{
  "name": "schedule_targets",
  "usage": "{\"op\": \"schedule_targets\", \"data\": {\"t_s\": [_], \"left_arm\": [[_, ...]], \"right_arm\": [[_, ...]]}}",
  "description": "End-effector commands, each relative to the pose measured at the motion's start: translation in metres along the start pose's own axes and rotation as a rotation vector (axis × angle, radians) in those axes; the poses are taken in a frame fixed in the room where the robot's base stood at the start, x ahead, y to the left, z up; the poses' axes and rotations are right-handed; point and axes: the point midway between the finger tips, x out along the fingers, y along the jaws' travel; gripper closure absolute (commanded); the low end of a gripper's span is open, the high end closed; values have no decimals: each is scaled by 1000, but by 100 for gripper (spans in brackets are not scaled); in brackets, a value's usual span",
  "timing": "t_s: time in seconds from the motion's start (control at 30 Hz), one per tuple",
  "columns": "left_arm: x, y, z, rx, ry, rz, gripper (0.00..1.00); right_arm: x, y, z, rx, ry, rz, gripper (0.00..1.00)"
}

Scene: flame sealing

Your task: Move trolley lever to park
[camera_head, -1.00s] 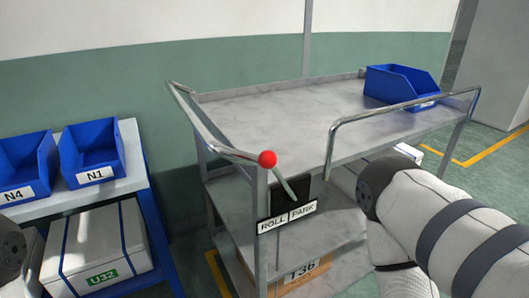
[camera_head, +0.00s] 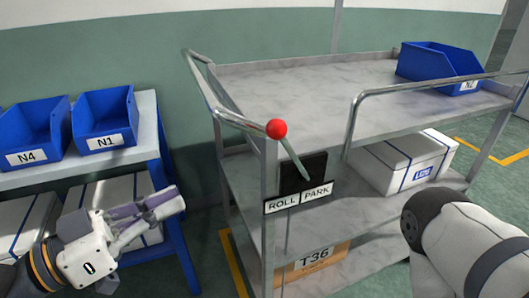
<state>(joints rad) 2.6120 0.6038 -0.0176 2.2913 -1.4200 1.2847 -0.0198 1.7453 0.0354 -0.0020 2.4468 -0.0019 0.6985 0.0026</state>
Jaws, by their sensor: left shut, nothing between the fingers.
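The trolley (camera_head: 235,175) is a grey metal cart with shelves. Its lever has a red ball knob (camera_head: 276,129) on a thin pale stick (camera_head: 295,163). The stick slants up and left from a black plate (camera_head: 303,172), so the knob is over the ROLL side. A white label (camera_head: 298,198) below reads ROLL on the left and PARK on the right. My left gripper (camera_head: 180,203) is shut and empty at lower left, left of and below the knob, clear of the trolley. My right arm shows at lower right; its gripper is out of view.
A blue-legged table (camera_head: 150,130) at left bears blue bins N4 (camera_head: 35,132) and N1 (camera_head: 105,118). The trolley carries a blue bin (camera_head: 438,67), a white strapped box (camera_head: 405,160) and a brown T36 box (camera_head: 318,263). A metal handrail (camera_head: 355,115) rises right of the lever.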

Motion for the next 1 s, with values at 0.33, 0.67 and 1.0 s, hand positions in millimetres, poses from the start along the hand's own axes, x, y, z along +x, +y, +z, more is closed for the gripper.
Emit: {"op": "schedule_targets", "data": {"t_s": [0.33,0.67,1.0], "left_arm": [[-4,14,-44,108,140,111,100],[17,17,-44,106,136,113,100],[91,26,-54,107,134,113,100]], "right_arm": [[5,0,2,-1,-10,0,60],[7,0,3,-1,-16,1,60],[10,0,4,-1,-23,1,60]]}}
